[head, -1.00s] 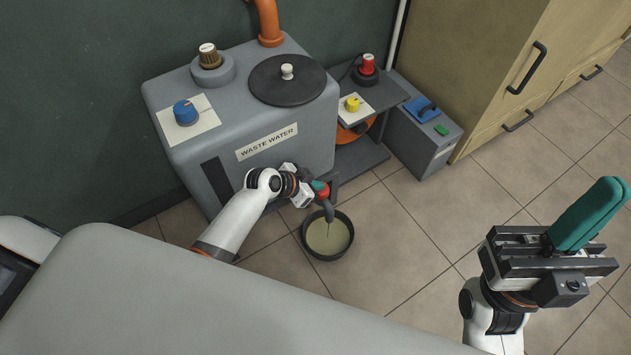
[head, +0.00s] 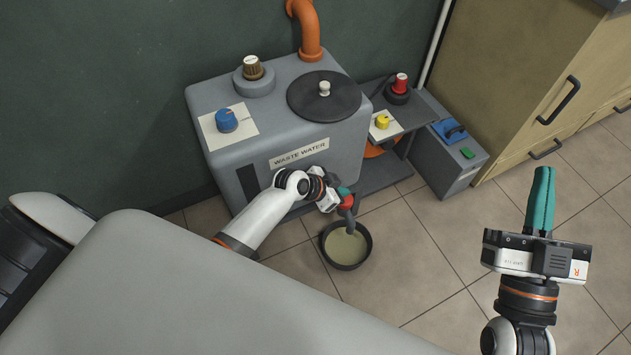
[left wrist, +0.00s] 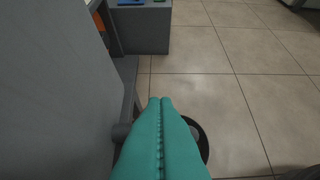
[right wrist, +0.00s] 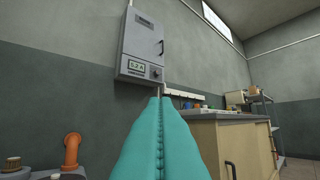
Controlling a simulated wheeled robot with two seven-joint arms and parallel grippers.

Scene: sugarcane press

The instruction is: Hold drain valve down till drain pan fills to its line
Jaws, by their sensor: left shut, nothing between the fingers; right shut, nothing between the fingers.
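The drain valve (head: 346,202), with a red part and a grey downward spout, sticks out low on the front of the grey waste water tank (head: 235,157). The dark round drain pan (head: 327,256) stands on the floor under the spout and holds murky greenish liquid; I cannot make out its line. My left gripper (head: 345,191) is shut with teal fingers at the top of the valve; contact is not clear. In the left wrist view its fingers (left wrist: 160,100) hide the valve and most of the pan (left wrist: 205,147). My right gripper (head: 543,170) is shut, empty and raised at the right.
The tank top carries a blue knob (head: 227,120), a brown knob (head: 253,68) and a black lid (head: 322,103). A shelf with a yellow knob (head: 382,122) and a red knob (head: 400,84) adjoins it. A wooden cabinet (head: 510,75) stands right. Tiled floor is open right of the pan.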

